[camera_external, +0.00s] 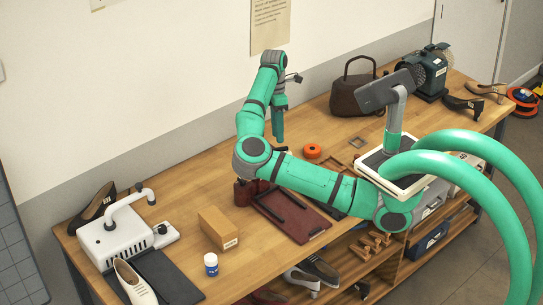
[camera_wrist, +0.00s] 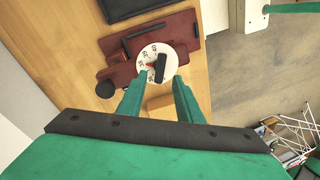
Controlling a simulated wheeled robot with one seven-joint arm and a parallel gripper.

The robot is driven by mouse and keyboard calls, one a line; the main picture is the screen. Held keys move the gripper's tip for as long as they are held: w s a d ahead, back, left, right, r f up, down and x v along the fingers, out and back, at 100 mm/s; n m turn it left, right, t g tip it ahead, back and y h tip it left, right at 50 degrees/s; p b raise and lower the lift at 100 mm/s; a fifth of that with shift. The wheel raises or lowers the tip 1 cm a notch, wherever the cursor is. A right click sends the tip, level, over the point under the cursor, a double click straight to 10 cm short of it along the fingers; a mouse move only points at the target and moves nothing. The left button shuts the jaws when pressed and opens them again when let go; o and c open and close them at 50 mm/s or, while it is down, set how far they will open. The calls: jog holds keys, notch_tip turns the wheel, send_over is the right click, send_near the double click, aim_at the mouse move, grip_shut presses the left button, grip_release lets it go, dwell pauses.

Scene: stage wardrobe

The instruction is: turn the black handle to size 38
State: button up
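In the wrist view, a round white dial (camera_wrist: 142,57) with small dark numbers sits on a dark red device (camera_wrist: 172,29). The black handle (camera_wrist: 161,66) is a short bar across the dial, nearly upright in the picture. A small red mark shows just left of it. The numbers are too small to read surely. My gripper (camera_wrist: 158,84) is open, its two green fingers apart on either side below the handle, with nothing held. In the external view my gripper (camera_external: 279,138) points down over the bench; part of the dark red device (camera_external: 290,218) shows, the dial does not.
Shoes stand at both ends.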

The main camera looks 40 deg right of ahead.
notch_tip(320, 180, up, 6)
jog(key=w, duration=0.1)
jog(key=shift+d+r, duration=0.2)
jog(key=shift+d, duration=0.1)
